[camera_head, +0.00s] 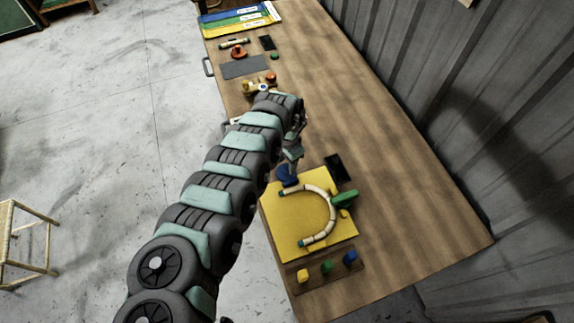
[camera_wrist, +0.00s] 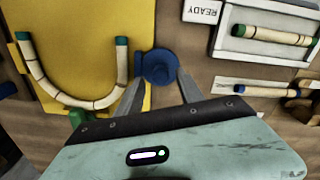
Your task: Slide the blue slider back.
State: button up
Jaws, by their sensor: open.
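The blue slider (camera_head: 287,177) sits at the upper left edge of the yellow board (camera_head: 283,238). It is a round blue knob (camera_wrist: 158,67) in the wrist view. A bent, cream rattan piece (camera_head: 333,208) with green ends lies in a U shape on the board, with one end beside the slider. My gripper (camera_wrist: 160,82) is open, its two fingers reaching down on either side of the blue slider. I cannot tell whether they touch it. The green slider (camera_head: 344,199) stands at the outside of the bend.
A rack with yellow, green and blue knobs (camera_head: 327,267) stands in front of the board. A black block (camera_head: 340,167) lies behind it. The table's right side is clear.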

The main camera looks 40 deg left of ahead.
jog(key=shift+f, duration=1.4)
grip_shut()
dwell(0.5)
